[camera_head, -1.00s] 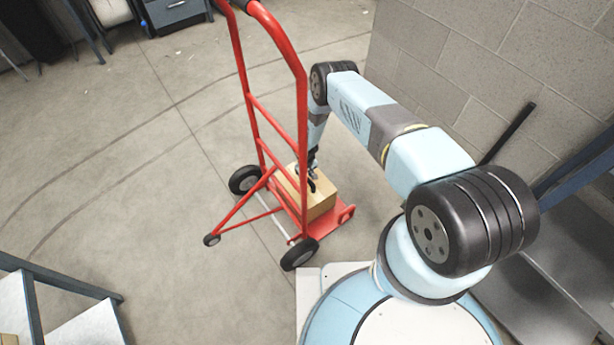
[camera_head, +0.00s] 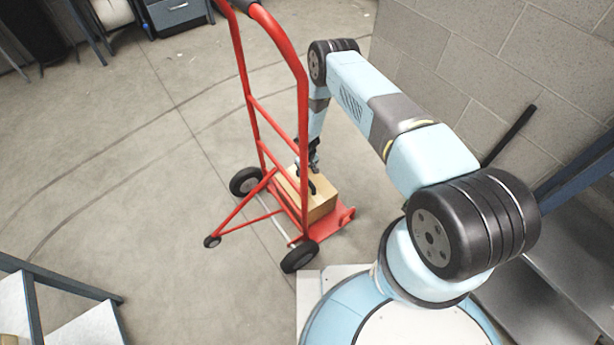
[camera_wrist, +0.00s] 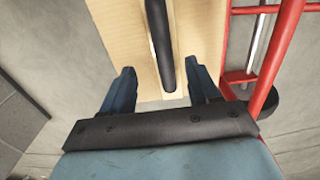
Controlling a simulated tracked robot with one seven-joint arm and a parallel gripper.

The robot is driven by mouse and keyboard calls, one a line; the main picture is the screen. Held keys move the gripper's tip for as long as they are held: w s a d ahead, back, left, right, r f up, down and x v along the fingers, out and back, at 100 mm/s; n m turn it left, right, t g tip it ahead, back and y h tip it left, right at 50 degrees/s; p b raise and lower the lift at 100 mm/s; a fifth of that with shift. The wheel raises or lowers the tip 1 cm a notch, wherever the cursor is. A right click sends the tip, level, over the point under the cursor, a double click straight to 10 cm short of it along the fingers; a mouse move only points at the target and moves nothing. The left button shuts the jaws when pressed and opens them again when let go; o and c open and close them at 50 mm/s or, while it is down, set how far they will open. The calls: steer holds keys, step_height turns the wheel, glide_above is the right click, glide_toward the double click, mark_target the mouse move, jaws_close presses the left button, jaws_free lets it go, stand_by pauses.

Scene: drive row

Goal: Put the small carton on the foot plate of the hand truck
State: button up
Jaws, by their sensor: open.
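The small carton (camera_head: 321,203) is a tan box with a dark strip along its top. It sits on the red foot plate (camera_head: 335,222) of the hand truck (camera_head: 255,102), close against the upright frame. My gripper (camera_head: 309,187) is just above the carton, partly hidden behind a red upright in the head view. In the wrist view my gripper (camera_wrist: 160,88) has its two blue fingers spread apart, with the carton (camera_wrist: 112,30) and its dark strip (camera_wrist: 161,45) beyond and between them. I cannot tell whether a finger touches the carton.
A grey block wall (camera_head: 465,75) stands on the right, with a blue-framed rack (camera_head: 545,290) at the lower right. Another rack (camera_head: 75,310) is at the lower left. A drawer unit (camera_head: 175,12) stands far back. The floor left of the truck is clear.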

step_height(320, 180, up, 8)
steer(key=shift+f, duration=0.25)
